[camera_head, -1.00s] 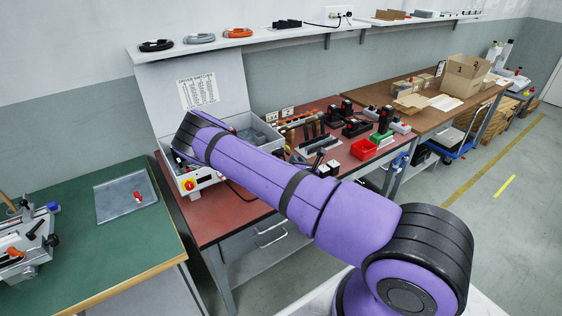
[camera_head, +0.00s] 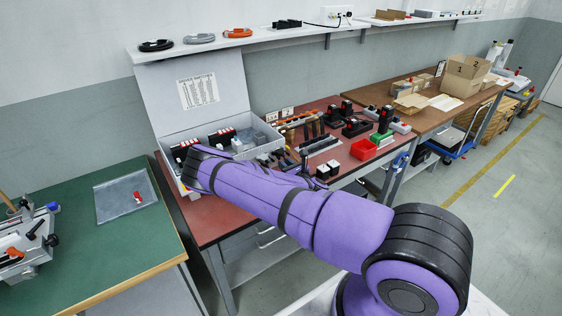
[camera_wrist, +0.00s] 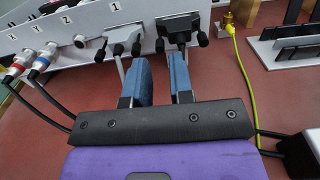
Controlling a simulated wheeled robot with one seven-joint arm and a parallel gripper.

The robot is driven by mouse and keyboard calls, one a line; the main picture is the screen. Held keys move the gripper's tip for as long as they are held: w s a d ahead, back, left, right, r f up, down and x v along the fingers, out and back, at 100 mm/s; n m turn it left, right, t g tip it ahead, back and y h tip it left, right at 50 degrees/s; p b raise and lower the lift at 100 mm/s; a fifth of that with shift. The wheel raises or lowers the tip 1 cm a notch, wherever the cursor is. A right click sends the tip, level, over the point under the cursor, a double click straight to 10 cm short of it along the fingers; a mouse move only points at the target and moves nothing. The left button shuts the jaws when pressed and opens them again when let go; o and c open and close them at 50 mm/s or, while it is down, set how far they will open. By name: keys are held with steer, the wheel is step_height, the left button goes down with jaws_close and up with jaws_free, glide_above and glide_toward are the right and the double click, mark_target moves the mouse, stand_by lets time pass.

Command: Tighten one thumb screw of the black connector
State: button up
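In the wrist view the black connector (camera_wrist: 175,22) is plugged into the white panel (camera_wrist: 62,30), beyond my fingertips. Its thumb screws stick out on both sides: the left screw (camera_wrist: 160,45) and the right screw (camera_wrist: 203,38). My gripper (camera_wrist: 161,72) is open and empty, its two blue-padded fingers pointing at the panel just below the connector. The fingers look apart from both screws, though depth is hard to judge. A grey connector (camera_wrist: 122,35) with its own thumb screws sits just left. In the head view my arm hides the connectors and my gripper.
Round red- and blue-ringed plugs (camera_wrist: 42,60) with black cables are on the panel's left. A yellow-green wire (camera_wrist: 240,70) runs down at right. In the head view the open grey cabinet (camera_head: 190,92) stands on the red bench (camera_head: 205,225); a red bin (camera_head: 363,149) is right.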

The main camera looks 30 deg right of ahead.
mark_target(278, 158)
steer(key=shift+w, duration=1.65)
jaws_close()
steer(key=m, duration=0.4)
steer(key=shift+a+m, duration=0.1)
steer(key=shift+m, duration=0.3)
jaws_free()
